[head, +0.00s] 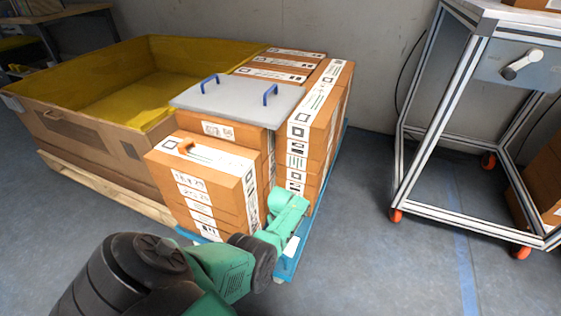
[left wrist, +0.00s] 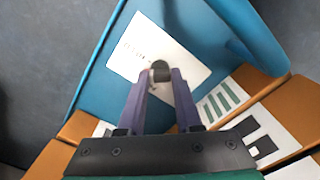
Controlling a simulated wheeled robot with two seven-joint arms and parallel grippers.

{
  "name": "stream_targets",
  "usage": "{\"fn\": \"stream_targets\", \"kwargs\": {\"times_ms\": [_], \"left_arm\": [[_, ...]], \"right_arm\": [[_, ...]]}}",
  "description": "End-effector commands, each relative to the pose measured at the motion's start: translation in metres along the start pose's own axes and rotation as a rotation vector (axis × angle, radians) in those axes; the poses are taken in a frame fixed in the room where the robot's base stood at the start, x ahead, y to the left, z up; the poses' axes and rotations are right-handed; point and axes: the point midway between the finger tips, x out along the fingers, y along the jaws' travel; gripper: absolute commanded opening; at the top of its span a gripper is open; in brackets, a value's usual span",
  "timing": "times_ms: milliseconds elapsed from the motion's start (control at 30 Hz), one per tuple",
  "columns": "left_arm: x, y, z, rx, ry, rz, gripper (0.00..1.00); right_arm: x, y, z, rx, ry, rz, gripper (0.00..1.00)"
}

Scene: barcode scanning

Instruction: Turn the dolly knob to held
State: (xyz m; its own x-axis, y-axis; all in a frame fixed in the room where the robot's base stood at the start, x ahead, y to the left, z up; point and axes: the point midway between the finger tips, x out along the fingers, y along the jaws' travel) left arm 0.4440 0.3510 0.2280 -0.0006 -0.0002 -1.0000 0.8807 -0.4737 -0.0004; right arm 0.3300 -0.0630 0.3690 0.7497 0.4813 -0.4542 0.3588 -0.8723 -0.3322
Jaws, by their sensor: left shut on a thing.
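The dolly knob (left wrist: 160,68) is a small dark round piece on a white label (left wrist: 150,45) on the blue dolly (left wrist: 95,78). My left gripper (left wrist: 160,76) is shut on the knob, with its two purple fingers on either side of it. The label print is too small to read surely, and I cannot tell the knob's setting. In the head view my green left arm reaches down to the front corner of the blue dolly (head: 284,267), beside the stacked boxes. The knob and fingertips are hidden there. My right gripper is not in view.
Brown boxes (head: 205,180) are stacked on the dolly, with a grey lid with blue handles (head: 235,98) on top. A yellow-lined crate (head: 95,140) on a pallet stands left. A wheeled metal frame (head: 425,150) stands right. The floor between is clear.

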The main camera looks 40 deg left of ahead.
Motion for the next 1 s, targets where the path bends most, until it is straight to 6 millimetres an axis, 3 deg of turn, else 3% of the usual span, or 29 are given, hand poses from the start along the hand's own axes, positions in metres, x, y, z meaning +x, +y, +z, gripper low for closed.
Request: {"fn": "stream_targets", "kwargs": {"times_ms": [600, 1000], "left_arm": [[0.000, -0.001, -0.001, 0.552, 0.000, -0.003, 0.00], [0.000, -0.001, -0.001, 0.736, 0.001, -0.003, 0.00]], "right_arm": [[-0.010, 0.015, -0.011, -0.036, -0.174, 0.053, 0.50], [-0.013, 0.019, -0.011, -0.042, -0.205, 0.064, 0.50]]}}
